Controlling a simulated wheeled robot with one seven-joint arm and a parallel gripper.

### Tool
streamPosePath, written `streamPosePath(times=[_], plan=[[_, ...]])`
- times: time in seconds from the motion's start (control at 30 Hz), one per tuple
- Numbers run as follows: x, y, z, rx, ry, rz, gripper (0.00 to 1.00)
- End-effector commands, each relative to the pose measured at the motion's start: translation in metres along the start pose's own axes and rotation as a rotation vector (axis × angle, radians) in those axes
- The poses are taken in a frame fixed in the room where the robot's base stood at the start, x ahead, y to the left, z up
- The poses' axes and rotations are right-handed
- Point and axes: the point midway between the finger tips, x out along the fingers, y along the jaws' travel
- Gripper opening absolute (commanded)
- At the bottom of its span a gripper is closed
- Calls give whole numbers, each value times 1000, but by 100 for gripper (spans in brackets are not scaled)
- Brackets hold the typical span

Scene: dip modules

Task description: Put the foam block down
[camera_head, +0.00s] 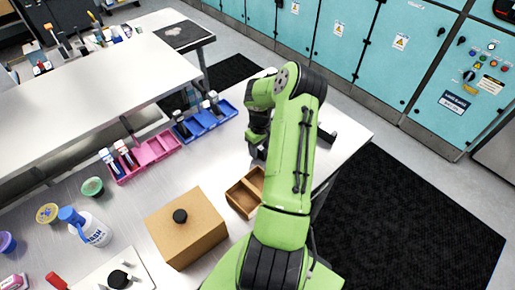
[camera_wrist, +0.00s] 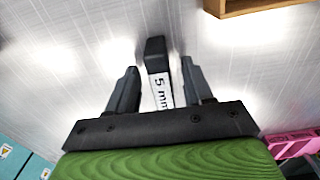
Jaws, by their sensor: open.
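In the wrist view, a dark block (camera_wrist: 155,48) with a white label reading "5 mm" lies between the two fingers of my gripper (camera_wrist: 159,68). It looks like the foam block, though its material cannot be told. The fingers stand apart, with a gap on each side of the block. The block appears to be on or close to the metal tabletop (camera_wrist: 80,50). In the head view, my gripper (camera_head: 258,140) is low over the right part of the table, and my arm hides most of that spot.
A wooden tray (camera_head: 240,203) with compartments is close by, and its edge shows in the wrist view (camera_wrist: 240,10). A cardboard box (camera_head: 188,232), pink bins (camera_head: 145,155) and blue bins (camera_head: 205,121) stand further left. Bare tabletop surrounds the block.

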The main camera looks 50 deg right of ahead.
Motion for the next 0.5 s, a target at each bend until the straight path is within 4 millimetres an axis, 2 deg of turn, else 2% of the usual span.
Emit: streamPosePath(times=[0.1,0.4,0.43,0.5], plan=[[0,0,0,0,0,0,50],[0,0,0,0,0,0,4],[0,0,0,0,0,0,0],[0,0,0,0,0,0,0]])
